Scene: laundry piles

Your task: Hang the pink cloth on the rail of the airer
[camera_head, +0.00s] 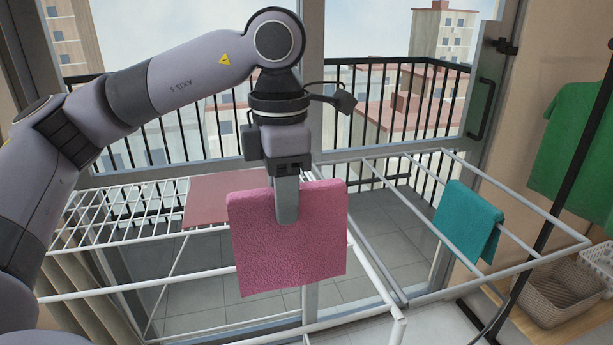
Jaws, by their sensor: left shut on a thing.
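The pink cloth (290,255) hangs in a folded, upright drape at the middle of the head view. My left gripper (287,205) comes down from above and is shut on the cloth's top edge, with one finger showing on its front face. The white airer (400,325) spreads around and behind the cloth, and its rails (140,284) run behind it on the left. I cannot tell whether the cloth rests on a rail, because the cloth hides that part. My right gripper is not in view.
A teal cloth (468,222) hangs over a rail on the right. A flat reddish cloth (212,195) lies on the airer's left rack. A green garment (575,150) hangs at the far right above wicker baskets (555,290). A glass door and balcony railing stand behind.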

